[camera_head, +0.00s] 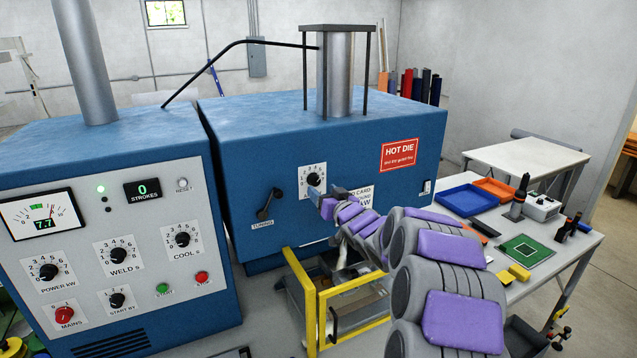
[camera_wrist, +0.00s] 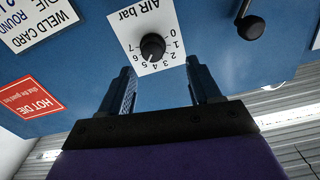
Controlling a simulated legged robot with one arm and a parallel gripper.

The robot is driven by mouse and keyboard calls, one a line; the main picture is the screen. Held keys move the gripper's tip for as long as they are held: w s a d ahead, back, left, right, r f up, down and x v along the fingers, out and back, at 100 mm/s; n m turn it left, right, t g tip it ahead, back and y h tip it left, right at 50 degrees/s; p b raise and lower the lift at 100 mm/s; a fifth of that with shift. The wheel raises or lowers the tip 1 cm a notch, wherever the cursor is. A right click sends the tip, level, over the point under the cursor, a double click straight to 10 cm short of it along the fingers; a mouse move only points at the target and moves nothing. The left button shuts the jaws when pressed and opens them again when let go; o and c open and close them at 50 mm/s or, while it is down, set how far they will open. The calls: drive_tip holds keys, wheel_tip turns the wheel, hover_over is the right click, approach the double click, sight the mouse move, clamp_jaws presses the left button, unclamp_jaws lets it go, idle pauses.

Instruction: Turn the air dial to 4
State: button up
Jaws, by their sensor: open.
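The air dial (camera_wrist: 152,47) is a round black knob on a white numbered plate marked "AIR bar", on the blue machine front. It appears upside down in the wrist view. It also shows in the head view (camera_head: 314,179), just above the gripper tip. I cannot read for certain which number its pointer marks. My gripper (camera_wrist: 161,77) is open and empty, with its two dark blue fingers apart. The knob lies ahead of the gap between them, and the fingers appear clear of it. In the head view my gripper (camera_head: 325,196) is close to the panel, beside the plate's lower edge.
A black tuning lever (camera_head: 268,204) is left of the dial. A weld card (camera_head: 360,196) and a red hot die sign (camera_head: 399,154) are to the right. A yellow frame (camera_head: 312,300) stands below the arm. A control cabinet (camera_head: 140,210) with several knobs is at left.

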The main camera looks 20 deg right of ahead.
sight(313, 183)
drive_tip(key=w, duration=0.4)
drive_tip(key=shift+a+p, duration=0.3)
drive_tip(key=w+d, duration=0.2)
drive_tip(key=d, duration=0.1)
drive_tip(key=shift+d+f, duration=0.15)
drive_tip(key=shift+w+a, duration=0.15)
drive_tip(key=shift+a, duration=0.55)
drive_tip(key=shift+w+a, duration=0.1)
drive_tip(key=shift+a, duration=0.6)
drive_tip(key=shift+c, duration=1)
drive_tip(key=shift+s+d, duration=0.1)
drive_tip(key=shift+d, duration=0.65)
drive_tip(key=c, duration=0.5)
drive_tip(key=shift+c, duration=0.4)
drive_tip(key=shift+a, duration=0.25)
drive_tip(key=shift+c, duration=1.3)
